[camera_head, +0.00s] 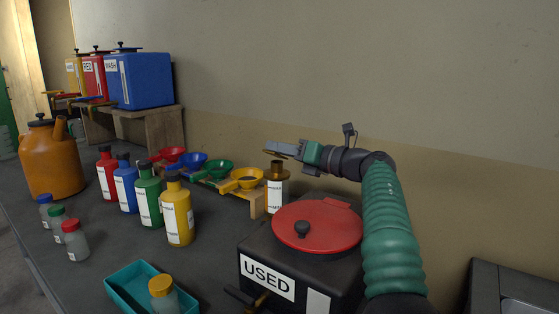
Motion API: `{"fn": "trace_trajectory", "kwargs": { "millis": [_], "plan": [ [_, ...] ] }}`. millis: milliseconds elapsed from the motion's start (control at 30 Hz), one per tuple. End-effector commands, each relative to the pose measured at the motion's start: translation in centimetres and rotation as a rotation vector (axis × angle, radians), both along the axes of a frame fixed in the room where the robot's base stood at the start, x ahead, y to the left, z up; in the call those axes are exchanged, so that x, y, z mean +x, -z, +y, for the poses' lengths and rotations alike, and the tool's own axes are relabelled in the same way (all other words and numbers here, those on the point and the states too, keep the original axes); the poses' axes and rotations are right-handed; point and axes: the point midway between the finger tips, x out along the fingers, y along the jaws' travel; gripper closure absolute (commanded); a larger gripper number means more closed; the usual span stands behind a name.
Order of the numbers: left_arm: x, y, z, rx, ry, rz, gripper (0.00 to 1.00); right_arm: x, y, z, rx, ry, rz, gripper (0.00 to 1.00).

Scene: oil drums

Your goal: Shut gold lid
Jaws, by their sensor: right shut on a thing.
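My right gripper (281,149) is at the end of the green-sleeved arm that comes in from the right. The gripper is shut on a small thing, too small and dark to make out. The bottle stands upright behind the black USED container. A clear jar with a gold lid (161,285) stands in the teal tray (124,284) at the front; its lid sits on top. My left gripper is not in view.
The black container (250,247) has a round red lid (318,225) on it. Several coloured bottles and funnels (246,177) stand to the left, with an orange can (52,160) at far left. Coloured tanks (146,80) stand on a wooden shelf. Bench between tray and bottles is clear.

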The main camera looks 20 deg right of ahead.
Motion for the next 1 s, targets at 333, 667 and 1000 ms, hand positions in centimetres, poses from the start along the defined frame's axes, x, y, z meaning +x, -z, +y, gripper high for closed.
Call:
{"fn": "trace_trajectory", "kwargs": {
  "millis": [333,667,1000],
  "plan": [
    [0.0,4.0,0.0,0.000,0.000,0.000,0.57,-0.5,1.6,0.7,-0.217,0.002,-0.126,1.00],
    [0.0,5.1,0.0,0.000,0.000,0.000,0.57,-0.6,1.8,0.9,-0.308,0.001,-0.181,1.00],
    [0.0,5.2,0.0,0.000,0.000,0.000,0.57,-0.7,1.7,1.0,-0.319,0.001,-0.188,1.00]
  ]
}}
